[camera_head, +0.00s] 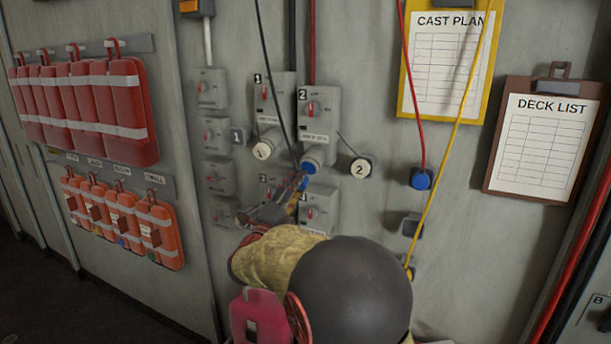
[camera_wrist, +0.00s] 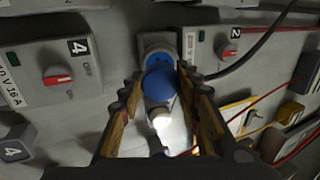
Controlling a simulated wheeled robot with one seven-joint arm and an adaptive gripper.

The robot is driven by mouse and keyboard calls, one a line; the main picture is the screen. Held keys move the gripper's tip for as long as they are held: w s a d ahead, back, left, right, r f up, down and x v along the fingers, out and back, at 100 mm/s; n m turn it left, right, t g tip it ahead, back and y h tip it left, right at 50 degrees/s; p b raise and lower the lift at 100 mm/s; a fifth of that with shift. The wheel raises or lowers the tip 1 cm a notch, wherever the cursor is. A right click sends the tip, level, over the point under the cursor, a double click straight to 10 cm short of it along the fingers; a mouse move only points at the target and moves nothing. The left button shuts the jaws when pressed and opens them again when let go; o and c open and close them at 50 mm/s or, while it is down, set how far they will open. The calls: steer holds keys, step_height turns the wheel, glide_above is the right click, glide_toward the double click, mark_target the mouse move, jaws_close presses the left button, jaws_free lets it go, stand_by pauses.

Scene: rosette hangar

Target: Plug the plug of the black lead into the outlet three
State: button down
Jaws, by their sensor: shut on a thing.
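My gripper (camera_wrist: 160,88) is shut on the blue plug (camera_wrist: 161,86), one finger on each side. In the head view the plug (camera_head: 308,168) shows just below the socket of outlet two (camera_head: 313,153), lined up with it. The black lead (camera_head: 277,85) runs up from the plug and also shows in the wrist view (camera_wrist: 245,62). Outlet three (camera_head: 264,182) is on the wall left of my gripper, below outlet one (camera_head: 265,105); its socket is hidden by my gripper and arm.
Outlet four (camera_head: 318,212) is below outlet two. To the right are the red lead's blue plug (camera_head: 421,179) and the yellow lead (camera_head: 446,145). Red packs (camera_head: 80,105) hang at left.

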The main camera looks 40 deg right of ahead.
steer(key=shift+b+v, duration=0.75)
steer(key=shift+v, duration=0.3)
